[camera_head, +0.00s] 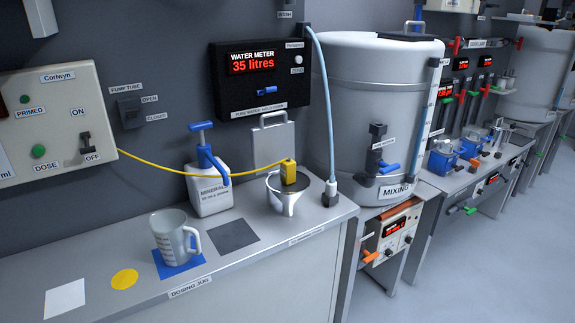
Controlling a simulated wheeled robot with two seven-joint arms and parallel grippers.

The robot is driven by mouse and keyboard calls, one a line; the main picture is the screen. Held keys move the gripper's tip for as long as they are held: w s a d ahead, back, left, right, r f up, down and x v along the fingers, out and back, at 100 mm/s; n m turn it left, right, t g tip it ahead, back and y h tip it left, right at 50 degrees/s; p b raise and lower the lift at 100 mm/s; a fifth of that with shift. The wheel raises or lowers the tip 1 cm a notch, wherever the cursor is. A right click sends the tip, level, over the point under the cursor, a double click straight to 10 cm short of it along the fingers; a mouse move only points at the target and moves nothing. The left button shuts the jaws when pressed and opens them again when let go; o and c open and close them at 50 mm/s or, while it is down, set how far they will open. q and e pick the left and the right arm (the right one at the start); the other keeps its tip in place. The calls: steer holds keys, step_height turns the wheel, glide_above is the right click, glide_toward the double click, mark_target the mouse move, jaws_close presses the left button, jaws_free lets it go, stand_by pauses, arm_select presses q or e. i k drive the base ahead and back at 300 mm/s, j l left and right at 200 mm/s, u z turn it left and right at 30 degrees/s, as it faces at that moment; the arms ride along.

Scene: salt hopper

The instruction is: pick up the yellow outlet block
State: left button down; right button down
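A thin yellow tube (190,173) runs from the block, past the white mineral bottle, to the Corlwyn control box on the left wall. Whether the block rests on the hopper's rim or inside it, I cannot tell exactly. Neither of my grippers is in view.
A clear jug (170,236) stands on a blue square. The mineral bottle (212,187) with a blue pump stands behind. A blue hose (323,100) drops to the bench right of the hopper, before the mixing tank (358,110). The bench's front left holds flat markers.

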mark_target(288, 170)
steer(key=i+l+u, duration=0.2)
steer(key=l, duration=0.4)
steer(key=i+l+u, duration=0.25)
steer(key=l, duration=0.35)
steer(key=i+l+u, duration=0.2)
steer(key=l, duration=0.45)
steer(key=l+u, duration=0.25)
steer(key=l, duration=0.4)
steer(key=i+l+u, duration=0.2)
steer(key=l, duration=0.5)
steer(key=k, duration=0.1)
